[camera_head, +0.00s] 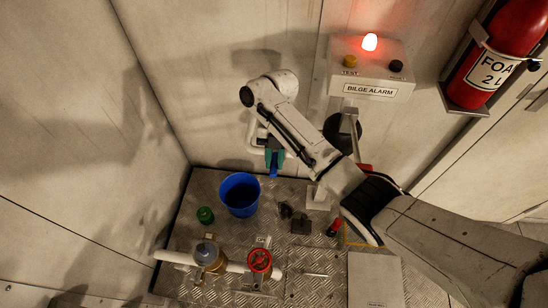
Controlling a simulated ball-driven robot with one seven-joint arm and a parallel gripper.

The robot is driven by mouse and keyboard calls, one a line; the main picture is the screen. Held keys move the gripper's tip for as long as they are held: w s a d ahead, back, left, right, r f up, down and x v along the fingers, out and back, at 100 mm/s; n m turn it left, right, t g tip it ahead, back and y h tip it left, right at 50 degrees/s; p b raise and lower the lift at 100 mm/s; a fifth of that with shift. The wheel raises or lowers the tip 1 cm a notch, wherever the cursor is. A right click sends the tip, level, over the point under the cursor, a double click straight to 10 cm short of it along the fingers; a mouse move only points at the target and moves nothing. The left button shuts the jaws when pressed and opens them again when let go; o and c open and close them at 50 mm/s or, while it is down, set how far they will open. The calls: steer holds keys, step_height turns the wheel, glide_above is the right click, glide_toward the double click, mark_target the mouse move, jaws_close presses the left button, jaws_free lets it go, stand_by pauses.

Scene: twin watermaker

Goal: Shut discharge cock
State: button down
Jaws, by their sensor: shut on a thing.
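My gripper (274,158), with teal fingers, points down near the back wall at the white discharge pipe. It is shut on a small blue piece (274,172), which looks like the lever of the discharge cock. The lever hangs downward between and below the fingertips. The white pipe (254,133) bends out of the wall just left of the gripper. The body of the cock is mostly hidden behind the fingers and my wrist.
A blue bucket (239,195) stands below, left of the gripper. A green cap (205,215), a red handwheel (260,260), a brass-coloured fitting (207,253) and a red-black torch (333,228) are on the plate floor. The bilge alarm box (370,68) glows red; a fire extinguisher (497,55) hangs right.

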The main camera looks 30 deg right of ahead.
mark_target(276, 152)
steer(key=c, duration=1)
jaws_free()
steer(key=shift+o, duration=0.2)
steer(key=p+v, duration=0.5)
steer(key=v, duration=0.6)
steer(key=shift+f, duration=0.1)
steer(key=s+a+f+m+t+y+b, duration=0.1)
steer(key=s+a+f+m+t, duration=0.1)
steer(key=s+a+f+m, duration=0.4)
steer(key=s+a+f+m+t+b, duration=0.1)
steer(key=s+a+f+m, duration=0.3)
steer(key=s+m, duration=0.4)
steer(key=s+d+m+t+h, duration=0.1)
steer(key=s+d+m+h, duration=0.1)
steer(key=s+d+m, duration=0.4)
steer(key=s+d+m+h+b, duration=0.1)
steer(key=s+d+m+h, duration=0.1)
steer(key=s+d+m, duration=0.4)
steer(key=s+m, duration=0.3)
steer(key=s, duration=0.4)
steer(key=shift+s+d+r+m+t, duration=0.25)
steer(key=shift+s+m+t, duration=0.05)
steer(key=shift+s+t, duration=0.1)
